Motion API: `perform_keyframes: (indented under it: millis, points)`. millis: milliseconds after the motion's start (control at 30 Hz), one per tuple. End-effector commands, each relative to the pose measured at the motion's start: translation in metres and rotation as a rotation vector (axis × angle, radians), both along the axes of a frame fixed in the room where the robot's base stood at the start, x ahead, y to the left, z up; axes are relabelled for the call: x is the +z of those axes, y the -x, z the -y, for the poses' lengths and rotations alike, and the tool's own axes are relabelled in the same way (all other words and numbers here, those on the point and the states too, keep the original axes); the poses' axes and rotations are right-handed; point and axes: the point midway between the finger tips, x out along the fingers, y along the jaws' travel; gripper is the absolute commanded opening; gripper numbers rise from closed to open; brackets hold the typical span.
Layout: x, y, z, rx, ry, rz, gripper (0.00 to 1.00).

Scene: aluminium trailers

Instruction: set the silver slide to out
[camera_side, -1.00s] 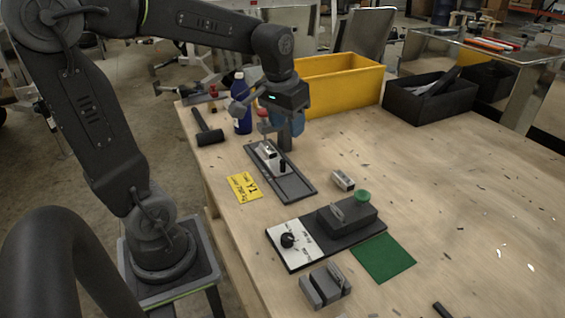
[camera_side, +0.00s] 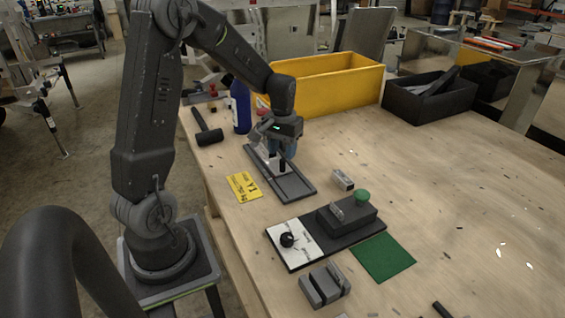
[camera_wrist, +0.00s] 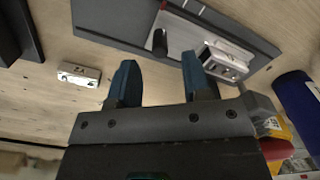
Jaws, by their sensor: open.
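The silver slide (camera_wrist: 200,24) is a flat bright plate in a long dark grey fixture (camera_side: 294,187), with an upright black peg (camera_wrist: 159,42) on it. The fixture lies on the wooden table, left of centre in the side view. A small silver block (camera_wrist: 225,62) sits at the fixture's edge in the wrist view. My gripper (camera_side: 283,154) is low over the far part of the fixture and partly hides the slide in the side view. In the wrist view my gripper (camera_wrist: 157,66) has two blue fingers apart, with nothing between them; the peg shows beyond the gap.
A yellow tag (camera_side: 244,186) lies left of the fixture, and a loose silver block (camera_side: 342,180) lies right. A black switch unit (camera_side: 346,217) is nearer. The right of the table is mostly clear.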

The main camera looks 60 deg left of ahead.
Motion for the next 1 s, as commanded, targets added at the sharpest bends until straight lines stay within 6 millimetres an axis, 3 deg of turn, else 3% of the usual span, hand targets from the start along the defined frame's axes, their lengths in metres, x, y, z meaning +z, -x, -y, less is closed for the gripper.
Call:
perform_keyframes:
  millis: [100, 300, 667, 1000]
  points:
    - [-0.022, 0.001, 0.000, 0.000, 0.002, -0.003, 0.44]
    - [-0.042, 0.000, 0.000, 0.000, 0.001, -0.002, 0.44]
    - [-0.047, 0.000, 0.000, -0.001, -0.001, 0.001, 0.44]
    - [-0.046, 0.000, 0.000, -0.001, -0.001, 0.001, 0.13]
